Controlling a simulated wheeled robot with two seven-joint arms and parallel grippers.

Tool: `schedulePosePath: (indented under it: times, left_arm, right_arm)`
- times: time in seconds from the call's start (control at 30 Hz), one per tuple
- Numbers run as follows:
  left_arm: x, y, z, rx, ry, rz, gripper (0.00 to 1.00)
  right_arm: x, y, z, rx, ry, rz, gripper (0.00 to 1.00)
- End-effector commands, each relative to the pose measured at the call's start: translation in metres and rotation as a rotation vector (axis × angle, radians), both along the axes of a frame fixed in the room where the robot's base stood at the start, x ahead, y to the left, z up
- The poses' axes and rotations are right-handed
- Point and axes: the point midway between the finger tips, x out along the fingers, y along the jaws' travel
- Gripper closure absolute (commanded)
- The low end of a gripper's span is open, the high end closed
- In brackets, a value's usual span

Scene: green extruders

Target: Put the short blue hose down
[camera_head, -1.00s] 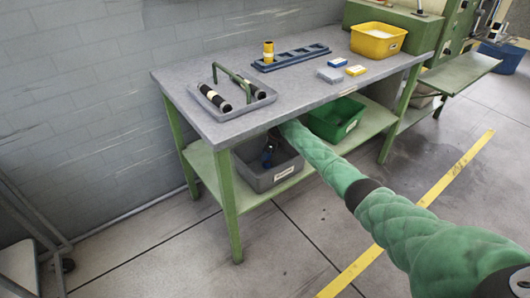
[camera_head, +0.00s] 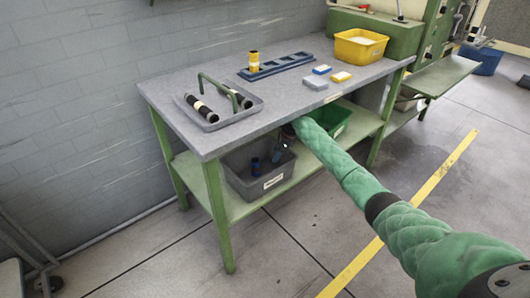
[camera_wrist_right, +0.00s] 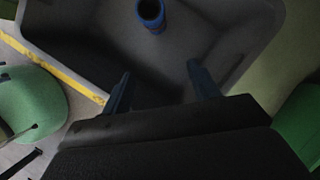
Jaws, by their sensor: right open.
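The short blue hose (camera_head: 255,166) stands about upright in the grey bin (camera_head: 270,184) on the lower shelf. In the right wrist view the hose (camera_wrist_right: 152,14) shows its dark open end inside the grey bin (camera_wrist_right: 80,48). My right gripper (camera_head: 281,150) is at the bin, under the tabletop, partly shaded. In the right wrist view its two blue fingers (camera_wrist_right: 160,88) are spread apart with nothing between them, and the hose is clear of them. My left gripper is not in view.
The workbench top (camera_head: 200,90) is close above my right arm. A green bin (camera_head: 335,120) stands beside the grey bin on the shelf. On top are a grey tray (camera_head: 222,118) with black rolls, a blue rack (camera_head: 277,66) and a yellow bin (camera_head: 361,46).

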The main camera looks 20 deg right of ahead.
Motion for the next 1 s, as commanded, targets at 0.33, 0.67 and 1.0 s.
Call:
schedulePosePath:
  times: [0.33,0.67,1.0]
  left_arm:
    - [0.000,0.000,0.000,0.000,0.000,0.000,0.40]
    - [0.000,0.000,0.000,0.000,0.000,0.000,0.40]
    - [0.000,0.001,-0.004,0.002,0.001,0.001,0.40]
  right_arm:
    - [-0.014,-0.030,0.000,0.000,0.000,0.000,0.39]
    - [-0.015,-0.031,0.000,0.000,0.000,0.000,0.39]
    - [-0.010,-0.028,-0.001,-0.010,-0.046,0.046,0.39]
